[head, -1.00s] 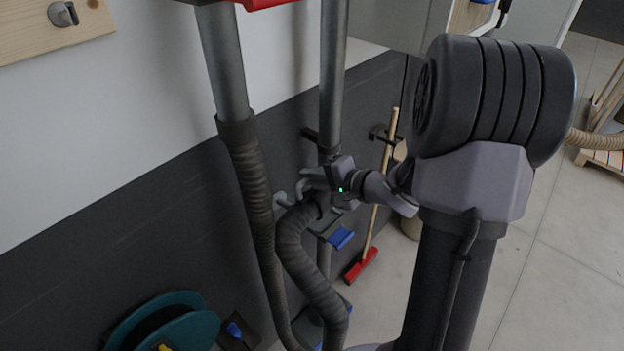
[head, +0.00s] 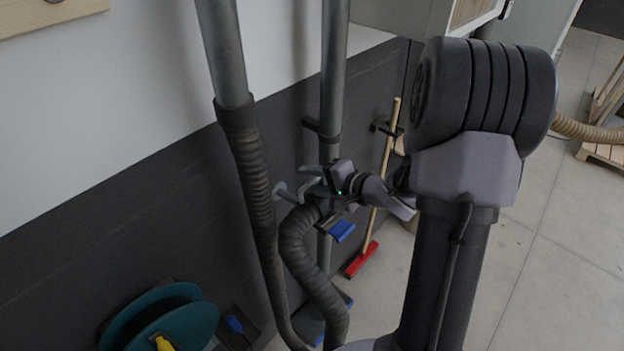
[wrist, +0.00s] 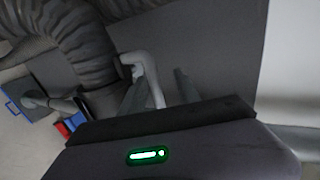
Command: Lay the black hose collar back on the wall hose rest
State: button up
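The black ribbed hose (head: 295,240) bends over near the wall, and its collar end (head: 323,205) sits close under my gripper, at the grey hose rest (head: 282,190). In the wrist view the hose (wrist: 75,45) curves in at upper left, and a light grey hooked arm of the rest (wrist: 143,66) shows just beyond the fingers. My gripper (head: 318,183) is at the rest; in the wrist view its two fingers (wrist: 160,92) stand apart with no collar visible between them. My gripper body hides part of the collar, so its exact seating on the rest cannot be told.
A vertical grey pipe (head: 334,90) stands right behind the gripper, and another pipe with a hanging hose (head: 255,180) is to the left. A red broom (head: 362,259), a blue-edged dustpan (head: 342,231) and a teal reel (head: 160,325) are nearby. Open floor (head: 560,260) lies at right.

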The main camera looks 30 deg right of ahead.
jog(key=p+v, duration=0.3)
jog(key=v, duration=1.4)
jog(key=shift+s+p, duration=0.2)
jog(key=shift+p, duration=0.2)
jog(key=shift+d+r, duration=0.15)
